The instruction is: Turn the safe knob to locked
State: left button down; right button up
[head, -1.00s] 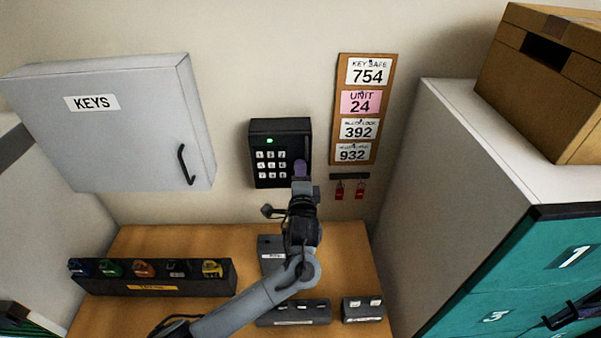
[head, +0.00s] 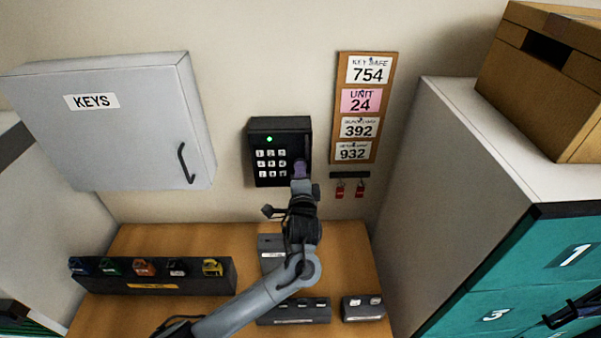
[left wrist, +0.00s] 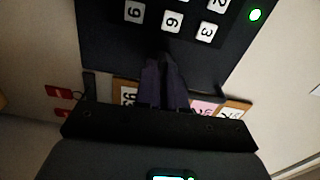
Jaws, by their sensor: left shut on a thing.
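The black key safe (head: 280,130) is on the wall, with a white-buttoned keypad and a lit green light (head: 269,139). In the left wrist view its keypad face (left wrist: 110,45) and green light (left wrist: 254,15) are close and appear turned around. My left gripper (head: 300,168) is at the safe's lower right, beside the keypad. Its dark purple fingers (left wrist: 160,78) are together against the safe front, shut on the knob. The fingers hide the knob, so I cannot see which way it points.
A grey KEYS cabinet (head: 105,125) hangs at the left. A tag board (head: 356,108) and red tags (head: 340,191) are right of the safe. Below are a rack of coloured padlocks (head: 150,276) and a wooden bench top (head: 345,240). A locker (head: 480,150) carries a carton (head: 540,75).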

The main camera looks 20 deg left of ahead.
pick_arm(q)
jog(key=n+b, duration=0.5)
jog(key=n, duration=1.2)
jog(key=shift+b, duration=0.3)
dwell(0.3)
jog(key=c, duration=1.2)
grip_release()
